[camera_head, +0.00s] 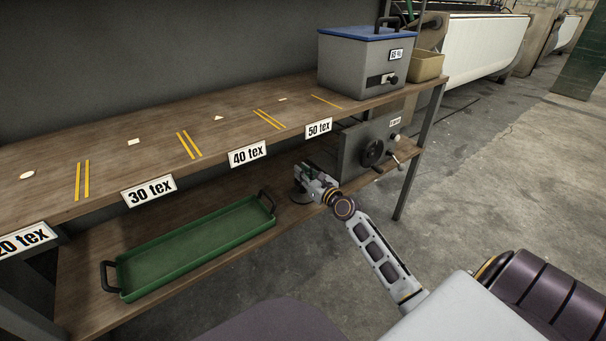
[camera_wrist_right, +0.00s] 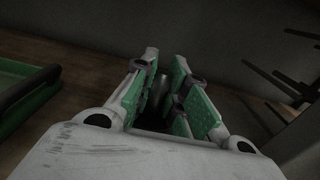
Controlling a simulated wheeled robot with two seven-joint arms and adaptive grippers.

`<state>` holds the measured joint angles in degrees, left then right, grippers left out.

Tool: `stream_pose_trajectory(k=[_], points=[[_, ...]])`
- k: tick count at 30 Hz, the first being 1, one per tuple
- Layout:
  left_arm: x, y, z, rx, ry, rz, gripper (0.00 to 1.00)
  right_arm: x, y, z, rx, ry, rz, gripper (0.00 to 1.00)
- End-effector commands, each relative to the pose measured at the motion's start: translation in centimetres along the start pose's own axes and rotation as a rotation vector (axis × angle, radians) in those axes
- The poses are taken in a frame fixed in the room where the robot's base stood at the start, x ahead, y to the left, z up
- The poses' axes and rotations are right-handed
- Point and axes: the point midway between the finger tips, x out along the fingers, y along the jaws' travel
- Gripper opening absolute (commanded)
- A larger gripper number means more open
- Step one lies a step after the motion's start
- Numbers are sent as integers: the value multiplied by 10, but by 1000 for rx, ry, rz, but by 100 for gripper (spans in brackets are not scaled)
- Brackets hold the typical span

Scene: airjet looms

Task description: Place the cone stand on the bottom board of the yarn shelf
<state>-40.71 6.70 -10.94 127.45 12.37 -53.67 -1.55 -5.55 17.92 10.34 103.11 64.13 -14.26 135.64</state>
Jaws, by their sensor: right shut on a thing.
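My right gripper (camera_head: 304,180) reaches in over the bottom board (camera_head: 85,262) of the yarn shelf, below the top board's front edge. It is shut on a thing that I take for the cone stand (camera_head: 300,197). Only a dark, round lower part shows under the fingers, close to the board; I cannot tell whether it touches. In the right wrist view the green-padded fingers (camera_wrist_right: 166,75) stand either side of a grey upright post (camera_wrist_right: 158,92), mostly hidden by them. My left gripper is out of view.
A green tray (camera_head: 200,246) with black handles lies on the bottom board, left of the gripper. A grey box with a handwheel (camera_head: 352,160) stands to the right. The top board (camera_head: 110,165) hangs above, with a blue-lidded box (camera_head: 352,70) at its right end.

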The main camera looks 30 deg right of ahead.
Motion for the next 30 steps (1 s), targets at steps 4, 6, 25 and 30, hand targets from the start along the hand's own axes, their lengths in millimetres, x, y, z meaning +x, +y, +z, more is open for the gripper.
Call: stream_pose_trajectory(k=[4, 6, 25, 30], points=[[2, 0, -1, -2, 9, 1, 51, 0, 0, -2, 0, 0, 0, 20], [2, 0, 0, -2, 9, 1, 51, 0, 0, -2, 0, 0, 0, 29], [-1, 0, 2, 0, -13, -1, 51, -4, 0, 0, 0, 1, 0, 36], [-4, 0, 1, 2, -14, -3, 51, -14, 0, 0, 0, 1, 0, 36]])
